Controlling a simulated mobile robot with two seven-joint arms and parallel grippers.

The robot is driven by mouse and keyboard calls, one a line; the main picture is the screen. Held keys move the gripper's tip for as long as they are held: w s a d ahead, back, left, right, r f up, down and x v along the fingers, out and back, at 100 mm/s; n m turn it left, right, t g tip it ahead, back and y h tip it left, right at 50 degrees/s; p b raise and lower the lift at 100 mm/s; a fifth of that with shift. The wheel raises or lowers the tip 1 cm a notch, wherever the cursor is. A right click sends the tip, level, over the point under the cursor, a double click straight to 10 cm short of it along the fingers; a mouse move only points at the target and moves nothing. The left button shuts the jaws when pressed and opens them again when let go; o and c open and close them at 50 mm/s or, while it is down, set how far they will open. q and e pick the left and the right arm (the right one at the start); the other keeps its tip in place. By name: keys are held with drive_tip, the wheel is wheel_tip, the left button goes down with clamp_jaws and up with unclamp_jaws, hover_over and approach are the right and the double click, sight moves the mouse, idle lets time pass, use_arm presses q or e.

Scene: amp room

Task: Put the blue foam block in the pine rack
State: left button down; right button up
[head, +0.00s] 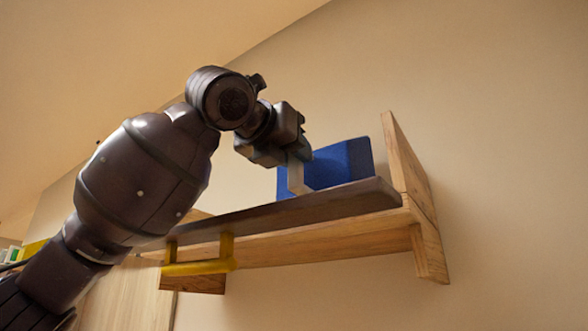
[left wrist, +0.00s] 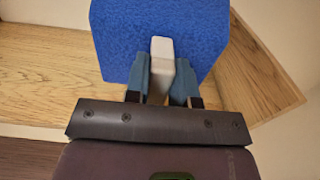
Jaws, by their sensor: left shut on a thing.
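The blue foam block (head: 345,163) stands over the pine rack (head: 408,165), just left of its right end panel. Its lower edge is hidden behind the dark front board, so I cannot tell whether it rests on the shelf. My left gripper (head: 298,172) is shut on the block at its near side. In the left wrist view, the fingers of my left gripper (left wrist: 161,75) close on a pale tab in front of the blue block (left wrist: 160,28), with the rack's wood (left wrist: 50,72) beneath and around it. My right gripper is not in view.
A dark board (head: 335,203) runs along the rack's front. A yellow bar (head: 200,267) hangs under its left part. The wall is close behind the rack. Open space shows above the rack. A pale wooden panel (head: 125,295) stands at lower left.

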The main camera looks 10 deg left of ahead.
sight(292, 168)
use_arm(q)
wheel_tip(292, 168, down, 3)
drive_tip(key=shift+a+f, duration=0.1)
drive_tip(key=shift+f, duration=0.1)
drive_tip(key=c, duration=1)
unclamp_jaws()
drive_tip(key=shift+o, duration=0.2)
drive_tip(key=shift+s, duration=0.15)
drive_tip(key=b+v, duration=0.2)
drive_tip(key=v, duration=0.9)
drive_tip(key=shift+s+b, duration=0.3)
drive_tip(key=shift+b, duration=0.05)
